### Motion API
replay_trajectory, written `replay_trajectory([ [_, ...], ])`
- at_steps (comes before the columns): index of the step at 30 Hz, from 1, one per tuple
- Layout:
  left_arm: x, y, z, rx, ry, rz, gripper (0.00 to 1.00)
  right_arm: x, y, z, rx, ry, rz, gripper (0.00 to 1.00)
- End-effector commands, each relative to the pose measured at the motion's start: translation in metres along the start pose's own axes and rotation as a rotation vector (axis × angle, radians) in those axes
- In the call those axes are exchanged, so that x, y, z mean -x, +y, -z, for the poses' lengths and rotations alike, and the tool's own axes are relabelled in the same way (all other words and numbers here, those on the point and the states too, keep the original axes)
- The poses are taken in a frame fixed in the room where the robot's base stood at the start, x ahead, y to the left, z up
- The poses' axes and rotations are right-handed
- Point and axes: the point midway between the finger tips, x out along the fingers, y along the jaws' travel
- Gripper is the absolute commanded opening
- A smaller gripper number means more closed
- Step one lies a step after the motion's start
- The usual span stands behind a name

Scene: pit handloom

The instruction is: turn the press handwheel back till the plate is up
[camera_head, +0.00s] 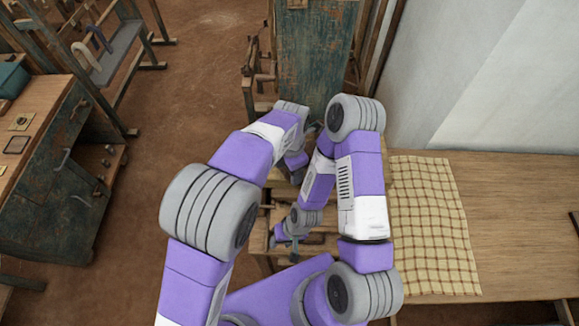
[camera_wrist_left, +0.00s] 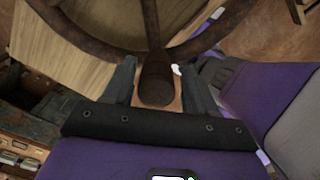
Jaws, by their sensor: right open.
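The handwheel (camera_wrist_left: 205,40) shows in the left wrist view as a dark brown, rusty-looking rim with spokes across the top. A dark rounded handle (camera_wrist_left: 157,82) on it sits between the two fingers of my left gripper (camera_wrist_left: 157,88), which stand close on either side of it. In the head view my arms hide the wheel, and the left gripper's fingers do not show clearly. My right gripper (camera_head: 277,239) is open in the head view, pointing down-left beside a wooden frame, with nothing seen in it. I cannot make out the press plate.
A yellow checked cloth (camera_head: 431,225) lies on a wooden table (camera_head: 525,215) at the right. A weathered teal panel (camera_head: 315,55) stands behind my arms. A wooden workbench (camera_head: 45,125) with a dark cabinet front stands at the left. The brown floor (camera_head: 190,70) between is clear.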

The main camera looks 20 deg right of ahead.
Motion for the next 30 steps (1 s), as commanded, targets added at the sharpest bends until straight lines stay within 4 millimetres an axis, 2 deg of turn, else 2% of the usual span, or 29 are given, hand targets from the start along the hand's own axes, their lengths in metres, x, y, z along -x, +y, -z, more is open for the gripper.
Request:
replay_trajectory([
  [11,0.005,0.002,0.0,0.002,-0.002,-0.004,0.61,0.0,0.0,0.0,0.0,0.0,0.0,0.43],
  [22,0.063,0.001,0.0,0.002,-0.003,-0.004,0.61,0.0,0.0,0.0,0.0,0.0,0.0,0.43],
  [30,0.076,0.001,0.0,0.002,0.0,-0.002,0.61,0.0,0.0,0.0,0.0,0.0,0.0,0.43],
])
